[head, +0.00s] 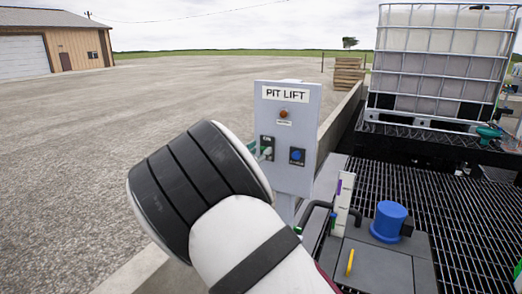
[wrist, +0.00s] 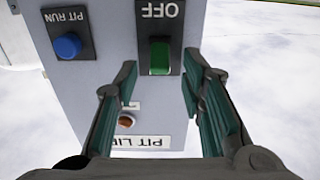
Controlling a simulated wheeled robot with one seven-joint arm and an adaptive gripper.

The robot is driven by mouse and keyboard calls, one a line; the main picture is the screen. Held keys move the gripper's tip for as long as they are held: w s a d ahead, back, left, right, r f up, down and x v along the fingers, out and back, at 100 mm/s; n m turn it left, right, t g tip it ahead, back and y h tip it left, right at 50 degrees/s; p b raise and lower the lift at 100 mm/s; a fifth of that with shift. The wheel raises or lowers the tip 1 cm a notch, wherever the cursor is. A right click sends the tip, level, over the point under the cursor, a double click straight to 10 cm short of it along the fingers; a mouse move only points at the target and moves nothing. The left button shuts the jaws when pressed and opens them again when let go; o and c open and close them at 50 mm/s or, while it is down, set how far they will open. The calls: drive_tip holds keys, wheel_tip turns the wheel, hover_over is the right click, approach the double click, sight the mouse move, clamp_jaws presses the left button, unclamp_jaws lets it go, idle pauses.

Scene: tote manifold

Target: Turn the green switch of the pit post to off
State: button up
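The pit post is a grey panel (head: 286,105) marked PIT LIFT, standing upright beyond my arm in the head view. The wrist view shows this panel (wrist: 112,55) upside down. The green switch (wrist: 159,57) sits on a dark plate with the word OFF at its edge. My gripper (wrist: 161,64) is open, with one green-padded finger on each side of the switch in the picture. No contact shows, and the exact gap to the panel is unclear.
A blue PIT RUN button (wrist: 67,46) is beside the switch; an amber lamp (wrist: 126,121) is also on the panel. A blue-capped unit (head: 390,222), grating and a caged tank (head: 440,65) stand to the right. Gravel lies open at left.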

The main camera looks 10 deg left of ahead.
drive_tip(key=shift+x, duration=0.9)
clamp_jaws()
